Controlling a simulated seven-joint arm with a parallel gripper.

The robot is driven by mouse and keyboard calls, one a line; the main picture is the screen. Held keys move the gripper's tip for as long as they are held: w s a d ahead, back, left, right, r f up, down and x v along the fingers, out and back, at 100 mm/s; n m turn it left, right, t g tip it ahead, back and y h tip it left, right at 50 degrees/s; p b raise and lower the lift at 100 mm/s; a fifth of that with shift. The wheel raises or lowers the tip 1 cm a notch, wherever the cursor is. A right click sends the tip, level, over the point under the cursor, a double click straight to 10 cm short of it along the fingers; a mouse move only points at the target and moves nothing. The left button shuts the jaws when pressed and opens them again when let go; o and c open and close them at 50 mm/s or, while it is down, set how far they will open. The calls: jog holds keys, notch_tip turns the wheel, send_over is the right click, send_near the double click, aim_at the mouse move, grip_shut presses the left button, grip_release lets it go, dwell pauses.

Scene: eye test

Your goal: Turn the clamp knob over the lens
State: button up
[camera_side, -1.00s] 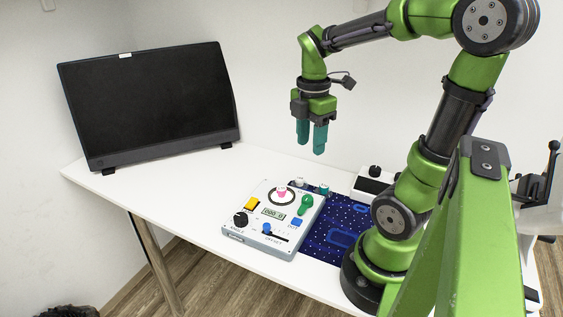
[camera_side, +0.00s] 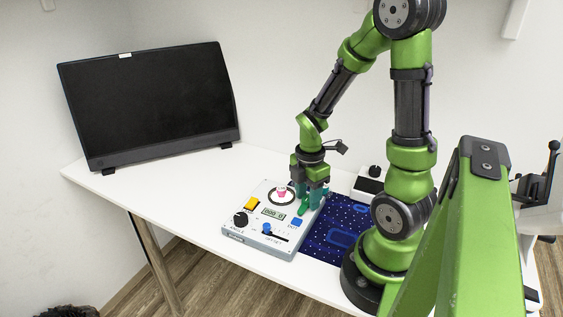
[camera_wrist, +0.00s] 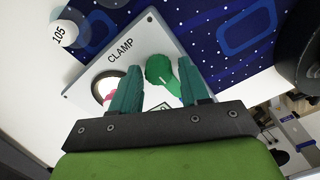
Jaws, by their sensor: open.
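The green clamp knob (camera_wrist: 158,68) is on the right part of the grey-white panel box (camera_side: 262,247), beside the word CLAMP in the wrist view. The lens ring (camera_side: 271,195), round and dark-rimmed with a pink piece (camera_side: 282,191) in it, lies to the left of the knob. In the wrist view the lens (camera_wrist: 97,86) is partly hidden by a finger. My gripper (camera_wrist: 158,84) is open, with one teal finger on each side of the knob. In the side view my gripper (camera_side: 311,203) is low over the panel and mostly hides the knob. I cannot tell whether the fingers touch it.
The panel also carries a yellow button (camera_side: 252,203), a black angle knob (camera_side: 241,218), a display (camera_side: 273,212) and a blue slider (camera_side: 267,228). A dotted blue mat (camera_side: 325,247) lies to the right. A white cylinder marked 105 (camera_wrist: 64,33) stands close by. A monitor (camera_side: 150,105) stands behind.

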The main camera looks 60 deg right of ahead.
jog(key=c, duration=0.8)
jog(key=shift+o, duration=0.2)
jog(key=shift+m, duration=0.3)
jog(key=m, duration=0.3)
jog(key=shift+m, duration=0.3)
jog(key=m, duration=0.4)
jog(key=shift+w+m, duration=0.15)
jog(key=shift+m, duration=0.15)
jog(key=m, duration=0.5)
jog(key=shift+m, duration=2.2)
jog(key=shift+d, duration=0.15)
